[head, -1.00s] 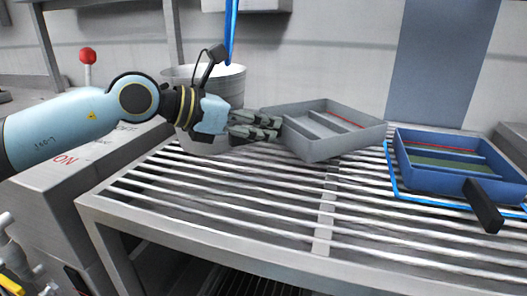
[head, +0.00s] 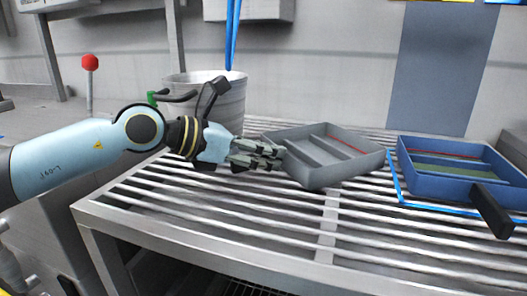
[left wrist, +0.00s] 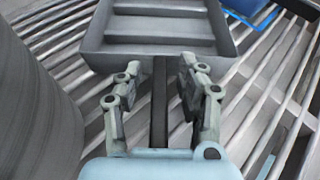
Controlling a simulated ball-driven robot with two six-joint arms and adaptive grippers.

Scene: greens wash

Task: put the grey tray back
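The grey tray (head: 345,172), with inner dividers and a red line inside, appears to sit level on the slatted table, right of the bucket. Its dark handle (left wrist: 159,110) points toward my left gripper in the left wrist view. My left gripper (head: 270,156) is at the tray's left end. Its fingers (left wrist: 157,85) are on either side of the handle, with a visible gap on each side, so it looks open around it. The handle is hidden behind the fingers in the head view. My right gripper is not in view.
A blue tray (head: 408,181) with a black handle stands at the right, inside a blue outline on the slats. A large grey bucket (head: 225,105) stands behind my left gripper. The slatted table's (head: 200,262) front part is clear. A red knob (head: 90,62) stands at the left.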

